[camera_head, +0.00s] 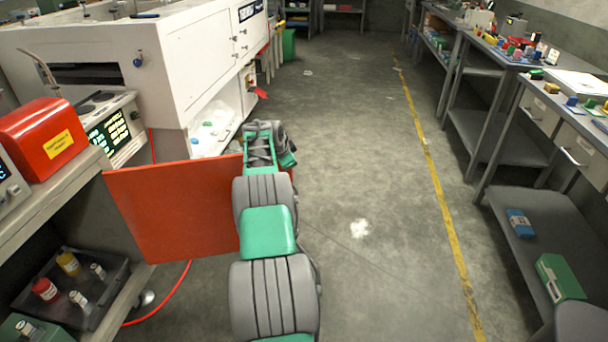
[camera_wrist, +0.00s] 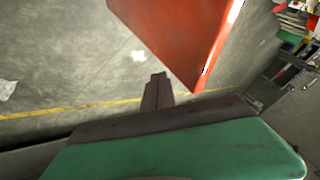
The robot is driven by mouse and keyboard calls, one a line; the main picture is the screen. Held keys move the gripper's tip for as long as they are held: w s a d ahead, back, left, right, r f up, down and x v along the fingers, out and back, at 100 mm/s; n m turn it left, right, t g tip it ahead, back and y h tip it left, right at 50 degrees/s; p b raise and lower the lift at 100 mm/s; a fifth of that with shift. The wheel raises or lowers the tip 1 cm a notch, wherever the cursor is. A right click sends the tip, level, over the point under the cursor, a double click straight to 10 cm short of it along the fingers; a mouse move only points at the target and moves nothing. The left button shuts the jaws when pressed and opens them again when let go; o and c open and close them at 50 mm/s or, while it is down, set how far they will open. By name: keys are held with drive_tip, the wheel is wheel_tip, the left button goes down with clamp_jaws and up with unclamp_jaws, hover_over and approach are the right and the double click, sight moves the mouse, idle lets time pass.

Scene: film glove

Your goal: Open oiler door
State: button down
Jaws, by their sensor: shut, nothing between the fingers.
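A flat red door panel (camera_head: 175,212) stands out from the left bench into the aisle in the head view, swung open. Its right edge runs behind my arm. In the wrist view the red panel (camera_wrist: 185,38) fills the top middle, its lower corner close to my gripper. My gripper (camera_wrist: 157,82) is shut and empty, its fingertips just left of that corner with a small gap in the picture. In the head view my arm reaches forward along the panel's right side; the fingertips are hidden there. I see no handle on the panel.
A white machine (camera_head: 150,50) stands behind the panel. The left bench carries a red box (camera_head: 42,135) with a yellow label; a dark crate (camera_head: 97,300) of bottles sits below. The aisle floor (camera_head: 365,170) is clear. Grey workbenches (camera_head: 500,135) line the right.

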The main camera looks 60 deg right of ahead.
drive_tip(key=shift+w+d, duration=0.2)
drive_tip(key=shift+w, duration=0.05)
drive_tip(key=shift+s, duration=0.1)
